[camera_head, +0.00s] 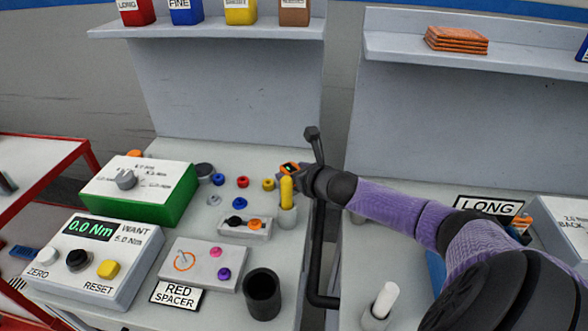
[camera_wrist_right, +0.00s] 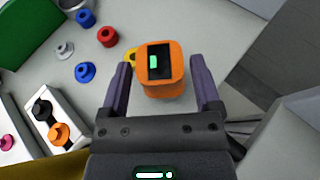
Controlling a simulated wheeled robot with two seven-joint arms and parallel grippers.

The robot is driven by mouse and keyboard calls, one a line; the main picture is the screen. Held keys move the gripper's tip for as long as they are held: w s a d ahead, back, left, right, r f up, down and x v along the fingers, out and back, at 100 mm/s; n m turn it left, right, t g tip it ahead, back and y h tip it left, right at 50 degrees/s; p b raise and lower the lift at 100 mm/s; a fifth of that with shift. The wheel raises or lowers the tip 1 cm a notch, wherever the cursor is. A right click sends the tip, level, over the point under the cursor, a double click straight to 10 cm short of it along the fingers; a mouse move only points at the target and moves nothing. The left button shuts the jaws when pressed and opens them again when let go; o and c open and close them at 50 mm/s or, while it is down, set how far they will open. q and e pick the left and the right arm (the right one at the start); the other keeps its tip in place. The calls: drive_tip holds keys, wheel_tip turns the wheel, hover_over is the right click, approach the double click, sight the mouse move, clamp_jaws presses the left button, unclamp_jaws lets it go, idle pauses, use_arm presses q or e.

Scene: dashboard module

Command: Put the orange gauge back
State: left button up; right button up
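The orange gauge (camera_wrist_right: 175,88) has a black face with a small green display. In the wrist view it lies between the two fingertips of my right gripper (camera_wrist_right: 158,76), with a gap on each side. The fingers are apart and do not visibly touch it. In the head view the gauge (camera_head: 289,168) shows small at the right gripper (camera_head: 296,172), at the right back of the left bench, behind a yellow-handled tool (camera_head: 287,192). What the gauge rests on is hidden. My left gripper is not in view.
Red, blue and yellow spacers (camera_head: 242,181) lie left of the gauge. A tray (camera_head: 232,231) holds a black and an orange piece. A green box (camera_head: 175,206), torque display (camera_head: 95,270) and black cup (camera_head: 262,294) fill the bench. A dark post (camera_head: 314,143) stands beside the gripper.

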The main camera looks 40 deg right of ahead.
drive_tip(key=shift+o, duration=0.6)
drive_tip(key=shift+r, duration=0.1)
drive_tip(key=shift+s+r, duration=0.1)
drive_tip(key=shift+r, duration=0.15)
drive_tip(key=p+v, duration=0.6)
drive_tip(key=v, duration=0.5)
drive_tip(key=shift+s, duration=0.35)
